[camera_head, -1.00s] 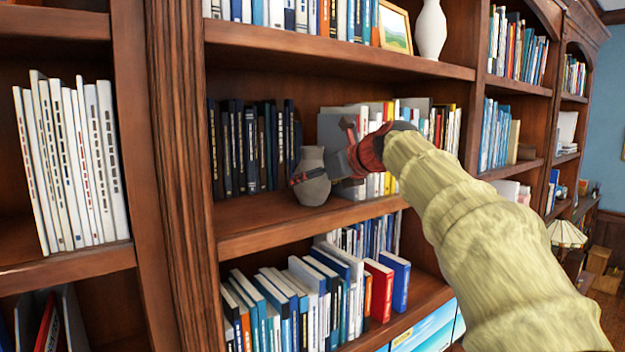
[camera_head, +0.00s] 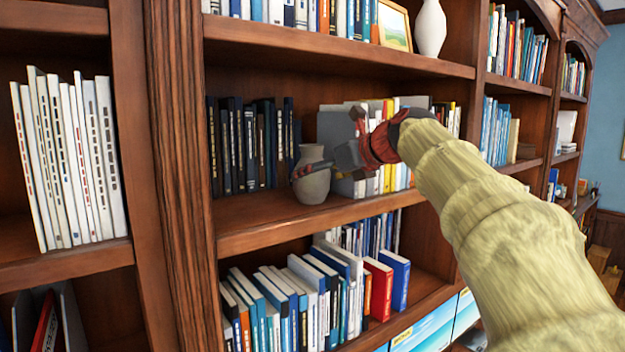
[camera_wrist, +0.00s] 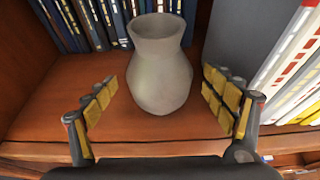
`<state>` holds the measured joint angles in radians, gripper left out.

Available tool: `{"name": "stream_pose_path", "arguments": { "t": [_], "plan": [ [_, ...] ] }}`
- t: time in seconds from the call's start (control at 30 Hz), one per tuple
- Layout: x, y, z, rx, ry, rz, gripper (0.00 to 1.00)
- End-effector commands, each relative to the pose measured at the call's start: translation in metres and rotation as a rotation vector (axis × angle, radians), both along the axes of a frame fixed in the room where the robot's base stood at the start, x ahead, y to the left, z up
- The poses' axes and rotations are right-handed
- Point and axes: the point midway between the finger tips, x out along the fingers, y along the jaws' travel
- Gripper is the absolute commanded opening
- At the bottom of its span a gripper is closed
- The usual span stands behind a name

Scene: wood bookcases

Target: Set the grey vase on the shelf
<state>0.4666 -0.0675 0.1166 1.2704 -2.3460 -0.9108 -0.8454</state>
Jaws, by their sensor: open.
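The grey vase (camera_head: 311,184) stands upright on the middle shelf (camera_head: 262,222) of the bookcase, in front of a row of dark books. In the wrist view the vase (camera_wrist: 160,75) stands on the wood shelf, beyond and partly between my two yellow-padded fingers. My gripper (camera_wrist: 165,100) is open, with a gap between each finger and the vase. In the head view my gripper (camera_head: 318,165) is at the vase's right, one finger crossing in front of its upper part.
Dark books (camera_head: 250,145) stand behind the vase to the left. A grey box-like item (camera_wrist: 245,40) and white books (camera_wrist: 290,70) stand close on the right. A white vase (camera_head: 430,28) and a picture frame (camera_head: 394,28) are on the shelf above. The shelf's front strip is clear.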

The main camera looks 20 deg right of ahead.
Motion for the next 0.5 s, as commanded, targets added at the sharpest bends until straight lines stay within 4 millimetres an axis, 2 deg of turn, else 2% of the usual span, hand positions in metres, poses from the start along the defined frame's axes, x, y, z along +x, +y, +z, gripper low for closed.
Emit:
{"name": "stream_pose_path", "arguments": {
  "t": [0.1,0.23,0.5],
  "plan": [
    [-0.025,-0.005,0.01,-0.002,-0.003,-0.003,0.84],
    [-0.048,-0.011,0.019,-0.002,-0.002,-0.003,0.84],
    [-0.074,-0.015,0.031,-0.001,-0.001,-0.001,0.84]
  ]
}}
